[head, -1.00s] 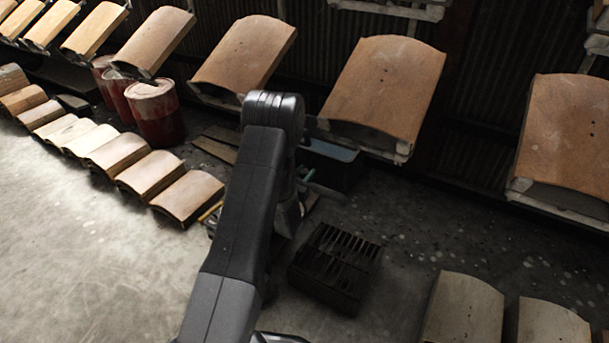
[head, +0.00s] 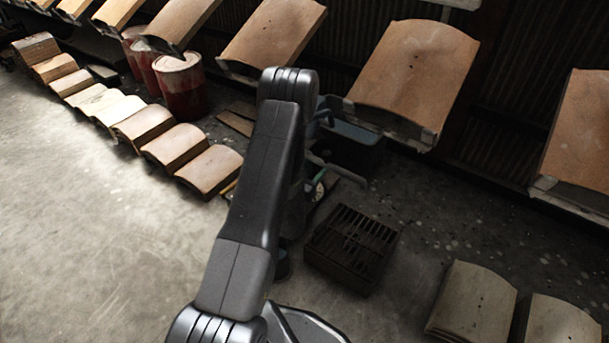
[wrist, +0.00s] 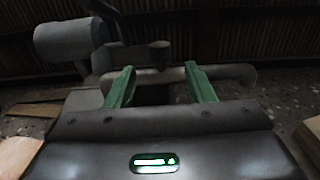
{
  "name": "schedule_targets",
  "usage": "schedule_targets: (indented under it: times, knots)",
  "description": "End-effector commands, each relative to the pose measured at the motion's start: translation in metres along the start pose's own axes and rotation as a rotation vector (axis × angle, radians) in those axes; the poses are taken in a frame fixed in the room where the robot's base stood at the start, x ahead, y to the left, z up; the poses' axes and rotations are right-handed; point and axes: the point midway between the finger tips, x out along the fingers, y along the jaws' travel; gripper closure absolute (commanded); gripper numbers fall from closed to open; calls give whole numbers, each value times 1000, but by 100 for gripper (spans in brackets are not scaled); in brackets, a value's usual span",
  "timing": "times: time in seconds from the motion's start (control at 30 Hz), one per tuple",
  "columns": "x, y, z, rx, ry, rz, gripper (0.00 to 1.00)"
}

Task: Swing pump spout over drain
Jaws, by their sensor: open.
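The pump spout (head: 343,174) is a grey pipe sticking out to the right from behind my arm in the head view. In the wrist view the spout (wrist: 236,73) runs level across the picture and bends down at its right end. My gripper (wrist: 162,82) is open, with its two green fingertips at the spout, one on each side of its middle stretch. I cannot tell whether they touch it. In the head view my arm hides most of the gripper and the pump body. The drain (head: 352,246) is a dark slotted grate box on the floor, right of my arm and nearer than the spout.
A blue-grey bin (head: 352,145) stands behind the spout. Curved panels hang from the conveyor (head: 415,75) above and behind. Red drums (head: 181,88) and a row of curved blocks (head: 175,147) stand left. More blocks (head: 472,305) sit right of the drain. The left floor is clear.

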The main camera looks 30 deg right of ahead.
Motion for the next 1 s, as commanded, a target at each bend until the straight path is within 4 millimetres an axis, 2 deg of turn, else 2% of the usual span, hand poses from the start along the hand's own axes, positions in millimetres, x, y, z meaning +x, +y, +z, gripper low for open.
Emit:
schedule_targets:
  times: [0.1,0.3,1.0]
  knots:
    - [-24,0,1,-1,4,1,51]
    - [-46,0,0,0,2,0,51]
    - [-47,0,0,1,-1,-2,51]
